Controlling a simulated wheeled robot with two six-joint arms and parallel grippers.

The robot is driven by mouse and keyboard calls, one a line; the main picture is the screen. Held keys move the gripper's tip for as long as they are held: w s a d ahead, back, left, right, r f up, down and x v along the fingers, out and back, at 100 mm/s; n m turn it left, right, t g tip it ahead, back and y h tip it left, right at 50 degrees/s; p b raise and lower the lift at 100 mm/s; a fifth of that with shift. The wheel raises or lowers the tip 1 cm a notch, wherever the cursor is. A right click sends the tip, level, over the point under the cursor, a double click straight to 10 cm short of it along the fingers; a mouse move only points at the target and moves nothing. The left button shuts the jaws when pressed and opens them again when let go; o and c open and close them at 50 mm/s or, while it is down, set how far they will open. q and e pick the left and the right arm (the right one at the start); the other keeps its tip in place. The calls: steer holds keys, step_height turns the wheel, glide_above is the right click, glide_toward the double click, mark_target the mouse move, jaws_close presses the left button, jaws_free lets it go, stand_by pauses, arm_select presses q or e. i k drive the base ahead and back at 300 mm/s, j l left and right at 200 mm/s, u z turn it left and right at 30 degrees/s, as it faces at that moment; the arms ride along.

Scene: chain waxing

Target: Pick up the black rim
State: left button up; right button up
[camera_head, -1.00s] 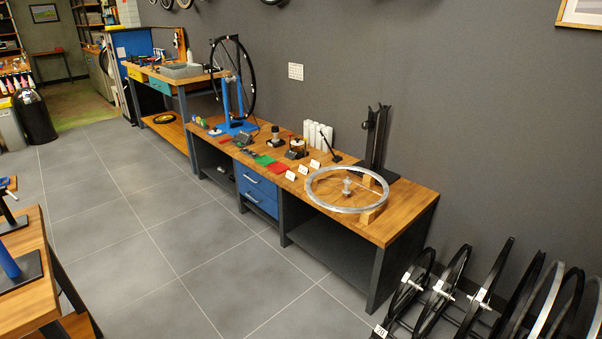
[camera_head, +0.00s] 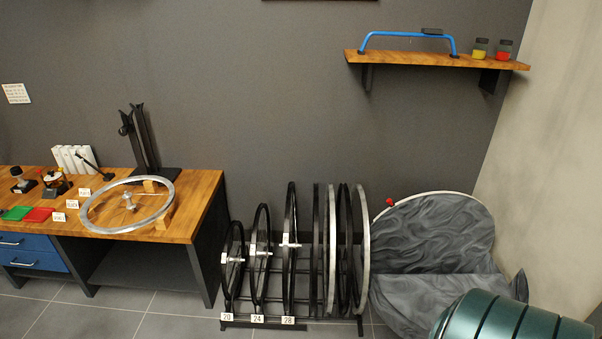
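Several black rims stand upright in a floor rack (camera_head: 262,326) in the middle of the head view. Three with silver hubs stand behind labels 20, 24 and 28: a small one (camera_head: 225,270), a medium one (camera_head: 262,207) and a large one (camera_head: 291,187). To their right, a thin black rim (camera_head: 317,230) and another black rim (camera_head: 344,240) stand among silver rims (camera_head: 363,245), seen nearly edge-on. I cannot tell which black rim is meant. Neither gripper is in view.
A wooden workbench (camera_head: 205,185) stands left of the rack, with a silver rim (camera_head: 88,228) lying on it. A grey draped round-topped object (camera_head: 440,235) and a green ribbed barrel (camera_head: 510,320) stand at right. A wall shelf (camera_head: 420,60) hangs above. Floor shows in front of the bench.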

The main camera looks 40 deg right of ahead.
mark_target(314, 261)
steer(key=z, duration=1.55)
